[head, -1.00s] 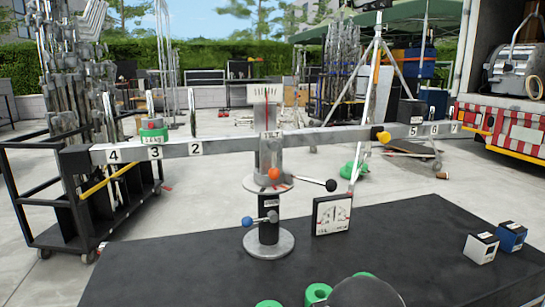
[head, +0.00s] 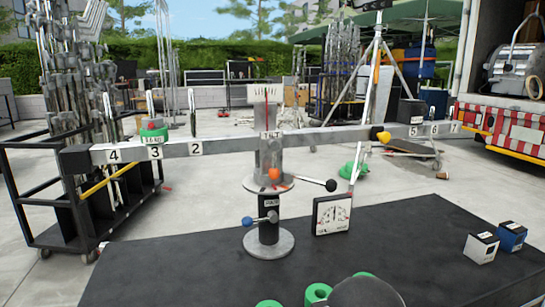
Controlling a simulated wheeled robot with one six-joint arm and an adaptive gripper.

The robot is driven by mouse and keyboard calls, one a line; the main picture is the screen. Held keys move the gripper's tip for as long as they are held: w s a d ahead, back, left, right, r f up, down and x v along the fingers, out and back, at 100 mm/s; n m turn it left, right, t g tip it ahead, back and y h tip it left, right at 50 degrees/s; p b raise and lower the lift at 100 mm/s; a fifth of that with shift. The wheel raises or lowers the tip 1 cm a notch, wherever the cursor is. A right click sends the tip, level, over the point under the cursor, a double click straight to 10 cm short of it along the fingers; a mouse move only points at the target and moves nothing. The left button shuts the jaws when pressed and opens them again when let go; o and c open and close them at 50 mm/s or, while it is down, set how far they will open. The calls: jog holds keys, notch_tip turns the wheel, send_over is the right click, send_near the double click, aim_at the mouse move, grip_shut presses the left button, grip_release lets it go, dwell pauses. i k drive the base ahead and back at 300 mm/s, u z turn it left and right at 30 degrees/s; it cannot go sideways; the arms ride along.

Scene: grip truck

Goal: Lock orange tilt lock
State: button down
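The orange tilt lock (head: 274,174) is a small orange knob on the front of the grey central housing (head: 270,153), just above a round grey plate. A long grey beam (head: 335,135) crosses the housing and slants up to the right in the picture. It bears number labels, with 4, 3 and 2 on the left and 5, 6 and 7 on the right. A red pointer stands before a white scale (head: 264,94) on top. A green weight (head: 153,136) sits on the beam at 3.
A black-knobbed lever (head: 331,185) juts right beside the lock. A blue-knobbed lever (head: 247,222) sits lower on the post. A dial box (head: 332,214), green rings (head: 317,293) and two small blocks (head: 482,247) rest on the black table (head: 400,240). The table's middle right is clear.

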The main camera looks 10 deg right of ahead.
aim_at(274, 145)
jog(key=k, duration=1)
jog(key=u, duration=1.2)
jog(key=i, duration=1)
jog(key=z, duration=2.3)
